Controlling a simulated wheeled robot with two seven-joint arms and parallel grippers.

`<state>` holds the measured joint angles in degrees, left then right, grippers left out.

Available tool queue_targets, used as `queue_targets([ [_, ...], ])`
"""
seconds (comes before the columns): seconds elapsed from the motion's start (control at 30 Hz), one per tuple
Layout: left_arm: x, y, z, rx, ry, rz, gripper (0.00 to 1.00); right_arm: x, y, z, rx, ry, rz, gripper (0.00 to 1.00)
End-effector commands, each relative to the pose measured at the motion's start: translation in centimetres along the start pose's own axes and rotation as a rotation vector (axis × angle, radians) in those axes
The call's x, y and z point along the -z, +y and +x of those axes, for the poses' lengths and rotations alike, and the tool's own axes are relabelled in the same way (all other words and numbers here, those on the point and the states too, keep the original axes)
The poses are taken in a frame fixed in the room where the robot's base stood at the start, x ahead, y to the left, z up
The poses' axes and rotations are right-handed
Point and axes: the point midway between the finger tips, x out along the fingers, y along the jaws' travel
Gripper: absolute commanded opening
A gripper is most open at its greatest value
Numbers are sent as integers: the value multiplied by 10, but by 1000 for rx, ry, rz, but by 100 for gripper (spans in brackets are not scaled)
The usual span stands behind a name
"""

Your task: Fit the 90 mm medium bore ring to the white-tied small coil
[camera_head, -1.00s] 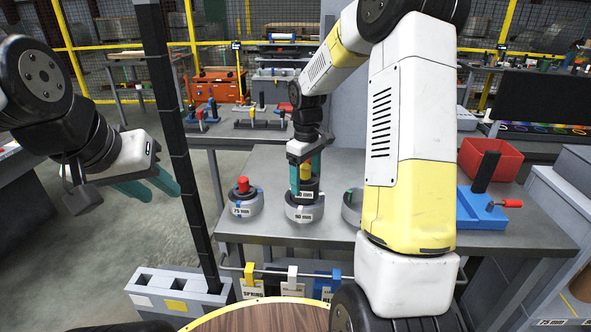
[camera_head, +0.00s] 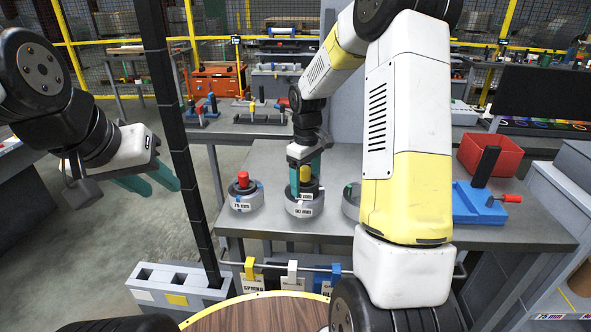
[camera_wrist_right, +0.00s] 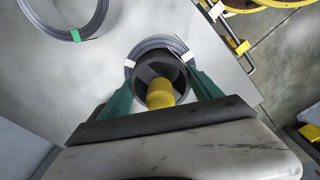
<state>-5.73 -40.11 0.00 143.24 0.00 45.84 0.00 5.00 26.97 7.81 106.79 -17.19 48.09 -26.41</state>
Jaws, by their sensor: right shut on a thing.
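The white-tied small coil (camera_head: 291,208), a grey ring-shaped bundle labelled 90 mm, lies on the table. The black 90 mm bore ring (camera_head: 314,188) with a yellow knob (camera_head: 305,174) sits upright in the coil's opening, its upper part and label above the rim. How deep it sits is unclear. My right gripper (camera_head: 306,182) is shut on the ring. My left gripper (camera_head: 148,184) is open and empty, left of the table.
A coil labelled 75 mm (camera_head: 245,203) with a red-knobbed piece stands to the left. A green-tied coil (camera_head: 350,203) is partly hidden by my right arm; it shows in the wrist view (camera_wrist_right: 102,20). A blue stand (camera_head: 474,205) and red bin (camera_head: 490,155) are at right.

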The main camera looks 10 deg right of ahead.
Motion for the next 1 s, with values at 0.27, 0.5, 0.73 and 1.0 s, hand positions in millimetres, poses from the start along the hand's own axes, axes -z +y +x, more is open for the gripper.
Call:
queue_targets([
  [0.27,0,0,0,0,0,0,36,0,0,7,0,-1,-1,28],
  [0.5,0,0,0,0,0,0,36,0,0,13,0,0,-1,28],
  [0.73,0,0,0,0,0,0,36,0,0,13,0,0,0,99],
  [1.0,0,0,0,0,0,0,36,0,0,9,-1,1,0,99],
])
